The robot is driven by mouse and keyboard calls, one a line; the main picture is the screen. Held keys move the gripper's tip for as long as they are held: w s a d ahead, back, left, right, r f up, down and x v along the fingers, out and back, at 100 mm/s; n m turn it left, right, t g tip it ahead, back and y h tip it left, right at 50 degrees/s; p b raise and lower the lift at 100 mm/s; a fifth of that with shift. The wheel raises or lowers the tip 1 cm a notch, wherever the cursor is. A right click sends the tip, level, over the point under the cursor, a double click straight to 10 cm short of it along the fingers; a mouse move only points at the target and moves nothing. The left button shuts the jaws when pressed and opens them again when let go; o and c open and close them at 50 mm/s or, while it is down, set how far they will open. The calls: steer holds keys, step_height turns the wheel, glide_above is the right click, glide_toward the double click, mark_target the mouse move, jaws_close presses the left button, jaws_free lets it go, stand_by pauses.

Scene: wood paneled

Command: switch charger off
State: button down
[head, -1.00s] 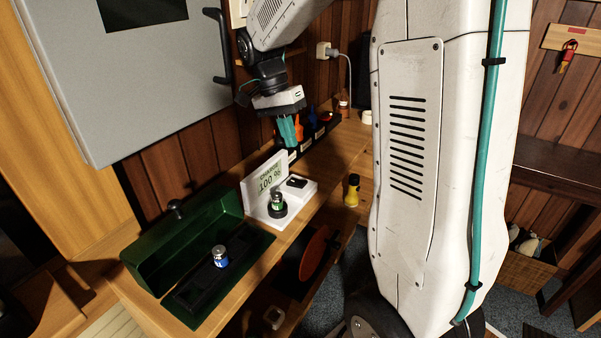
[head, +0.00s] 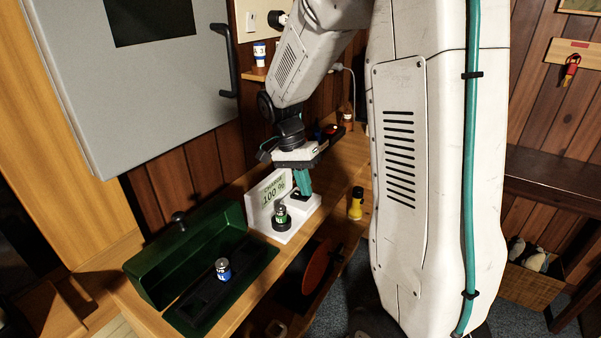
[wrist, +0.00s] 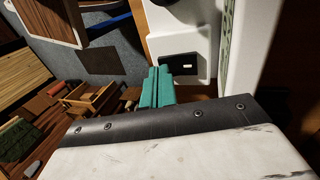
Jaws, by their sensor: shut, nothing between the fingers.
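The white charger (head: 302,211) stands on the wooden bench, its upright display (head: 272,191) reading 100 %. A green-and-silver battery (head: 281,213) stands upright in its round black holder. In the wrist view the charger's black switch (wrist: 178,67), with a small light mark, sits on the white base just beyond the fingertips. My gripper (head: 306,190) is shut and empty, with teal fingers pointing down over the switch end of the charger. The fingers also show in the wrist view (wrist: 157,80). They partly hide the switch in the head view, and I cannot tell whether they touch it.
An open green box (head: 185,262) with a blue-and-white battery (head: 223,269) stands left of the charger. A yellow-and-black flashlight (head: 356,203) is to its right. A grey cabinet (head: 165,95) hangs above on the left.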

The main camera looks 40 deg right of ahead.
mark_target(300, 196)
steer(key=shift+f, duration=0.15)
steer(key=shift+s+d+f+t, duration=0.1)
steer(key=shift+s+f+t, duration=0.1)
steer(key=shift+s+t, duration=0.1)
steer(key=shift+w, duration=0.3)
steer(key=shift+w+a+r, duration=0.2)
steer(key=shift+w+a, duration=0.1)
steer(key=shift+w, duration=0.25)
step_height(300, 196, up, 10)
stand_by(0.7)
